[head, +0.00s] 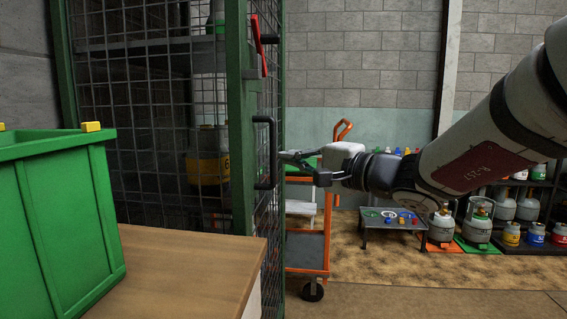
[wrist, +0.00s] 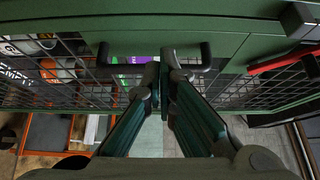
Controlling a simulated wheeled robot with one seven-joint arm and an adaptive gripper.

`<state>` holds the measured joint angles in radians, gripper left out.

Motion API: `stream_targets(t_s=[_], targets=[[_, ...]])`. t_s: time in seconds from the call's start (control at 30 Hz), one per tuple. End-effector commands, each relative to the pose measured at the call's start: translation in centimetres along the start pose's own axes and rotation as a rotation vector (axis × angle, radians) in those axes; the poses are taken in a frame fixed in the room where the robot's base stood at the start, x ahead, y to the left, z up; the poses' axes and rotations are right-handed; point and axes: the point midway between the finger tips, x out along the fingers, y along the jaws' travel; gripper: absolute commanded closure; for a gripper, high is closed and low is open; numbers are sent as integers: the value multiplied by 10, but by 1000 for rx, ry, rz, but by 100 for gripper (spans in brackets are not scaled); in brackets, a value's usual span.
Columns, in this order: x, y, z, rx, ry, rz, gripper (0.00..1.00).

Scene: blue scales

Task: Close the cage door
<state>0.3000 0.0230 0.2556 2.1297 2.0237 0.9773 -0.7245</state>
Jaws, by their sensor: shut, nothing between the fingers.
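The cage door (head: 240,120) has a green frame and dark wire mesh, and I see it nearly edge-on in the head view. A black bar handle (head: 273,138) stands upright on its frame, with a red lever (head: 258,45) above it. In the wrist view the handle (wrist: 125,67) runs across the picture, and the red lever (wrist: 280,62) is at the right. My gripper (head: 284,158) is shut and empty, with its fingertips (wrist: 167,62) at the middle of the handle. Whether they touch it I cannot tell. How far the door stands open is unclear.
A green crate (head: 70,215) sits on a wooden worktop (head: 190,265) at the left. An orange trolley (head: 308,250) stands just beyond the door. A low table (head: 385,222) and gas cylinders (head: 478,222) are farther back at the right. Floor between is open.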

Motion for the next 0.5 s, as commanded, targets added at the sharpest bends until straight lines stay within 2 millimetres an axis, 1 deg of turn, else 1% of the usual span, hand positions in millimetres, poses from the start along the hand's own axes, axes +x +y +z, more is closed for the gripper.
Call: stream_targets(t_s=[0.07,0.1,0.3,0.5], targets=[[-3,2,-10,-1,-1,-1,100],[-4,1,-6,-1,-5,0,100],[-15,-1,35,-2,-6,0,100],[-24,0,68,-2,-5,1,100]])
